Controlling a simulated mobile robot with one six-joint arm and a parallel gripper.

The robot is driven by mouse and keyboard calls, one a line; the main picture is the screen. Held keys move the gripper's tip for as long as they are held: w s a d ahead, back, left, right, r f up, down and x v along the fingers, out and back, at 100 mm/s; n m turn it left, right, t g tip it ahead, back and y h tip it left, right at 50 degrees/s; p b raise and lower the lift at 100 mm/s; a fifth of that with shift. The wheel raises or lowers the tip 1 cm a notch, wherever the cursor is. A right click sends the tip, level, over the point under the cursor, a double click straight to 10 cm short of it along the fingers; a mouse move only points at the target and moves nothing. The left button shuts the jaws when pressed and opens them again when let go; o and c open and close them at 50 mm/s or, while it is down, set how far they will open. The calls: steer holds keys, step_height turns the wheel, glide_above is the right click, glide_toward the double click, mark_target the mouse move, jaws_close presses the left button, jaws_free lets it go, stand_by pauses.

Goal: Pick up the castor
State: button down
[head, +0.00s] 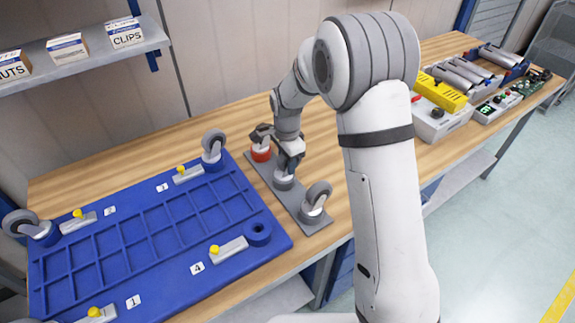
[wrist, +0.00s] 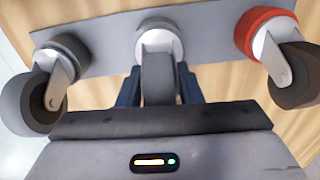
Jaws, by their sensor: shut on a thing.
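My gripper (head: 290,162) reaches down over the grey strip (head: 250,172) on the bench. It is shut on the middle castor (head: 284,183). In the wrist view the blue fingers (wrist: 158,88) stand either side of this castor's dark wheel (wrist: 157,72), with its pale round base (wrist: 160,40) at the strip. A castor with a red base (head: 261,154) is at the strip's far end, and it shows at right in the wrist view (wrist: 268,35). A grey-based castor (head: 315,203) is at the near end, at left in the wrist view (wrist: 62,60).
A blue fixture plate (head: 160,285) left of the strip carries castors (head: 213,148) at corners, yellow-knobbed clamps (head: 228,250) and an empty round socket (head: 258,233). Neighbouring castors stand close on both sides of my gripper. Boxes and a yellow-topped unit (head: 440,90) stand at right.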

steer(key=shift+r, duration=0.15)
step_height(320, 180, up, 10)
steer(key=shift+f+b, duration=0.1)
steer(key=shift+b, duration=0.7)
